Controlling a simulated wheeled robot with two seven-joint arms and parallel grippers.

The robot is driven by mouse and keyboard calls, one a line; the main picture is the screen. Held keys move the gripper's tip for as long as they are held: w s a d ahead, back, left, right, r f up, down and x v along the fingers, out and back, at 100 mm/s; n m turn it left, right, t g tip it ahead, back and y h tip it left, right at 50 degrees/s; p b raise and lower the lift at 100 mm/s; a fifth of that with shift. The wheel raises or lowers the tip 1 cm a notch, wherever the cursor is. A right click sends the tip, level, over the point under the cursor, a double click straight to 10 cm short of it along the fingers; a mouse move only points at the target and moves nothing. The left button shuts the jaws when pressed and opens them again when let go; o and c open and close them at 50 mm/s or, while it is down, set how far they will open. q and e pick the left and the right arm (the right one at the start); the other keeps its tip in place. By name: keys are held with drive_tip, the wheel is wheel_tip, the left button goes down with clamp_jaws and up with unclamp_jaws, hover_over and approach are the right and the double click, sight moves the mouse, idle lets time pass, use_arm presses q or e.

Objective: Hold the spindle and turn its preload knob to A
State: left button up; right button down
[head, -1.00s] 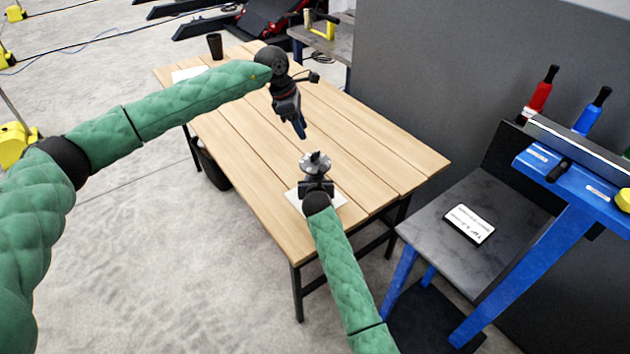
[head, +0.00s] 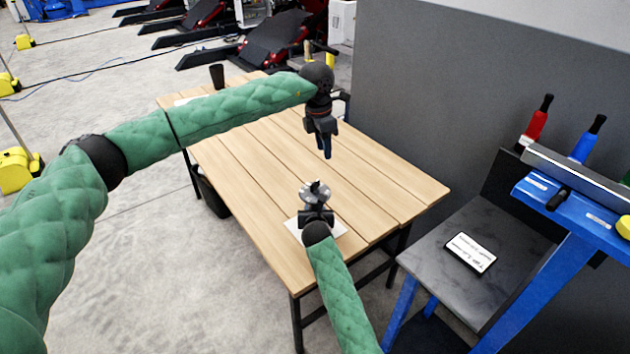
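The spindle (head: 314,190), a small grey metal piece with a round top, stands on a white plate (head: 334,229) near the front edge of the wooden table. My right gripper (head: 316,212) is at the spindle from the near side; its fingers are hidden behind my wrist, so I cannot tell whether they grip it. My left gripper (head: 326,150) hangs pointing down above the table, behind and slightly right of the spindle, apart from it. Its fingers look close together, but whether they are shut is too small to tell. The preload knob and its letter marks cannot be made out.
The wooden table (head: 390,180) is mostly bare. A dark cup (head: 217,76) stands at its far left corner. A grey side bench (head: 420,236) with a white label card (head: 470,252) and blue frame stands at right. A grey wall panel (head: 450,100) rises behind the table.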

sight(315, 183)
use_arm(q)
drive_tip(key=f+n, duration=0.2)
drive_tip(key=f, duration=0.2)
drive_tip(key=a+f+n+y, duration=0.1)
drive_tip(key=f+n, duration=0.1)
drive_tip(key=f, duration=0.2)
drive_tip(key=a+f+n, duration=0.1)
drive_tip(key=f+n, duration=0.2)
drive_tip(key=f, duration=0.1)
drive_tip(key=shift+s+a+f, duration=0.1)
drive_tip(key=shift+a+f, duration=0.1)
idle(0.3)
clamp_jaws()
